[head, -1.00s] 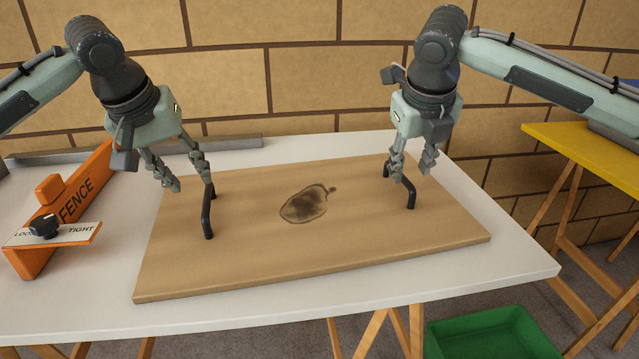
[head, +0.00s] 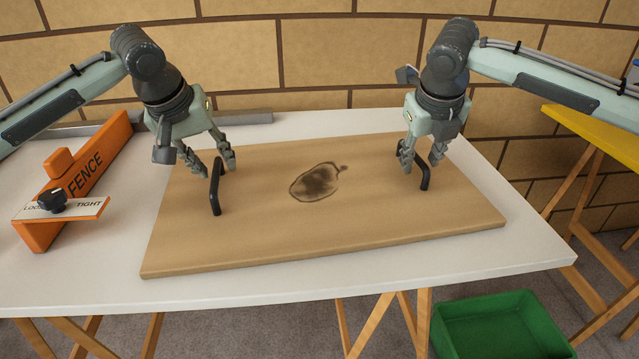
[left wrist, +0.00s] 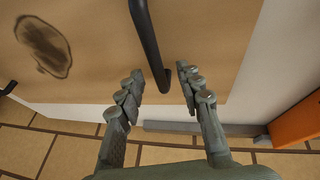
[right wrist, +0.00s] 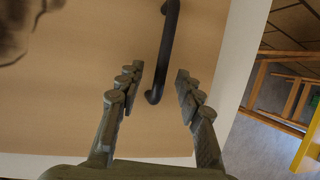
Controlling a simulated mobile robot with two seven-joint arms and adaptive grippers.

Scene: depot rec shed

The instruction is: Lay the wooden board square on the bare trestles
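The wooden board (head: 320,235), tan with a dark stain, lies flat on the white table (head: 330,290). It has a black handle near each end. My left gripper (head: 214,170) is open at the left handle (head: 215,197); in the left wrist view the handle's end (left wrist: 160,68) lies between its parted fingertips. My right gripper (head: 420,165) is open at the right handle (head: 425,178); in the right wrist view that handle (right wrist: 163,65) lies between its parted fingertips. I cannot make out any bare trestles; the wooden legs in view stand under tabletops.
An orange fence (head: 85,180) with a black knob stands left of the board. A grey rail (head: 235,119) runs along the table's back edge. A green bin (head: 500,325) sits on the floor at front right. A yellow table (head: 600,132) stands at the right, by the brick wall.

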